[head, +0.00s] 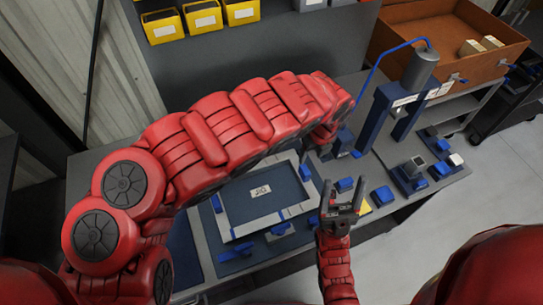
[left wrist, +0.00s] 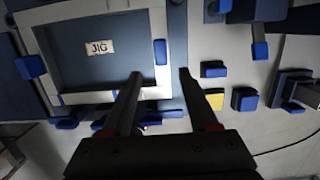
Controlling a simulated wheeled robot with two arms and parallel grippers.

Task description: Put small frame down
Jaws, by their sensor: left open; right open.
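The small frame, a pale rectangular border (head: 275,222), lies flat around the dark blue panel marked JIG (head: 260,190). The frame also shows in the left wrist view (left wrist: 100,97), with blue blocks along its sides. My left gripper (head: 328,152) is mostly hidden by its own red arm in the head view. In the left wrist view its two fingers (left wrist: 158,75) are apart and empty, over the frame's right edge and clear of it as far as I can see. My right gripper (head: 343,197) is open and empty, to the right of the frame.
Several blue blocks stand right of the frame, with a yellow piece (head: 364,208) among them. A blue post fixture with a grey cylinder (head: 420,68) stands at the back right of the bench. An orange-brown crate (head: 450,45) and yellow bins (head: 203,16) are beyond.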

